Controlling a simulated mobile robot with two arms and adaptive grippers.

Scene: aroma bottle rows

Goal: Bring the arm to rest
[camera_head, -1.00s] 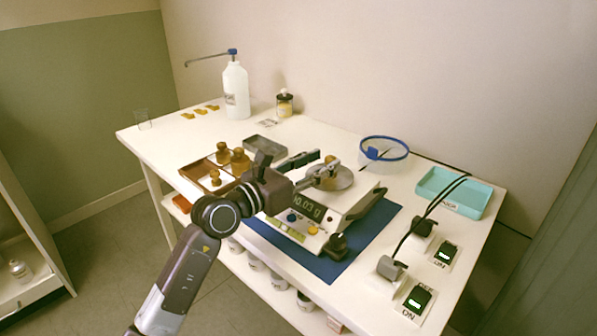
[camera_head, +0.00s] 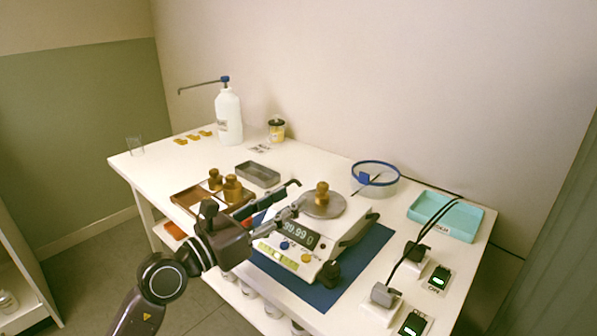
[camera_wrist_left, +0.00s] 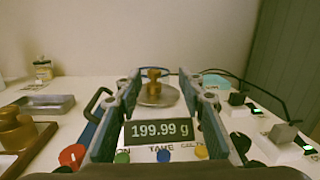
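My left gripper (camera_head: 298,194) is in front of the balance (camera_head: 310,240), its two fingers apart with nothing between them. It also shows open in the left wrist view (camera_wrist_left: 163,82). A brass weight (camera_head: 322,196) stands upright on the round metal pan (camera_head: 338,206) of the balance, just beyond the fingertips and apart from them. In the wrist view the weight (camera_wrist_left: 154,85) shows between the fingers, farther off. The balance display (camera_wrist_left: 160,131) reads 199.99 g. My right gripper is not in view.
Brass weights (camera_head: 232,188) stand in a brown wooden tray (camera_head: 183,197) close to my left gripper. A grey tray (camera_head: 258,175) lies behind. A blue-rimmed round dish (camera_head: 375,177), a teal tray (camera_head: 456,221) and cabled devices (camera_head: 384,294) are on the right. A white bottle (camera_head: 229,117) stands at the back.

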